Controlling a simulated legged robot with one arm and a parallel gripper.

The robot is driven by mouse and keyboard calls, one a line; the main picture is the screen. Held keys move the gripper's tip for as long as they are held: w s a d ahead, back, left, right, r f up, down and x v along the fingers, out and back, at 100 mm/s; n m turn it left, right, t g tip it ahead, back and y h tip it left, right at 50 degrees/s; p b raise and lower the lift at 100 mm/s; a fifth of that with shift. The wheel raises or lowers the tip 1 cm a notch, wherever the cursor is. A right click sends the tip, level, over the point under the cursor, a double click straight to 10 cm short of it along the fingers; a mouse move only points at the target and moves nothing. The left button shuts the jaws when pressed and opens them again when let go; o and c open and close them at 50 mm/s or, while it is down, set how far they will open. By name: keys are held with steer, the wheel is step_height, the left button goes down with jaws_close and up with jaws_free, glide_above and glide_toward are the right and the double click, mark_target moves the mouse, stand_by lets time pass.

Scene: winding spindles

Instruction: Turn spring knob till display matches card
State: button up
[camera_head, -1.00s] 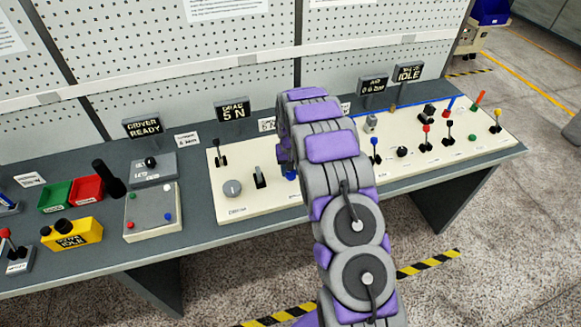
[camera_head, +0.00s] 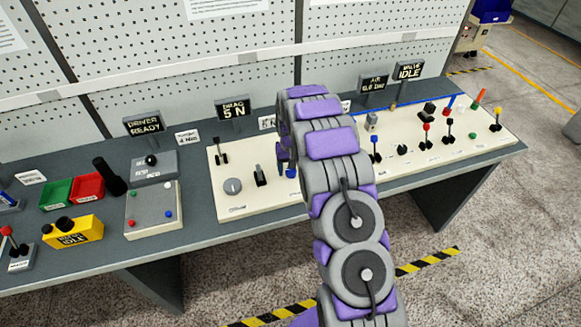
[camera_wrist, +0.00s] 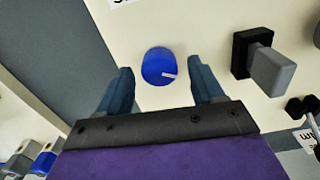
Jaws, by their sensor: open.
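A round blue knob (camera_wrist: 160,66) with a white pointer mark sits on the cream panel in the wrist view. Its mark points to the right and slightly down. My gripper (camera_wrist: 162,70) is open, one finger on each side of the knob with a gap to each. In the head view my arm covers most of this area, and the blue knob (camera_head: 291,173) shows only in part beside the gripper (camera_head: 283,160). The display (camera_head: 234,108) behind the panel reads DRAG 5 N. A white card (camera_head: 267,123) beside it is partly hidden by my arm and unreadable.
A grey dial (camera_head: 232,187) and a black lever (camera_head: 260,176) stand left of the knob. In the wrist view a grey block handle on a black base (camera_wrist: 267,62) is close to the right finger. Several more switches stand further right.

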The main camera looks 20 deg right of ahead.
step_height(320, 180, up, 17)
steer(key=p, duration=0.1)
steer(key=shift+r+p, duration=0.15)
steer(key=shift+p, duration=0.25)
stand_by(0.4)
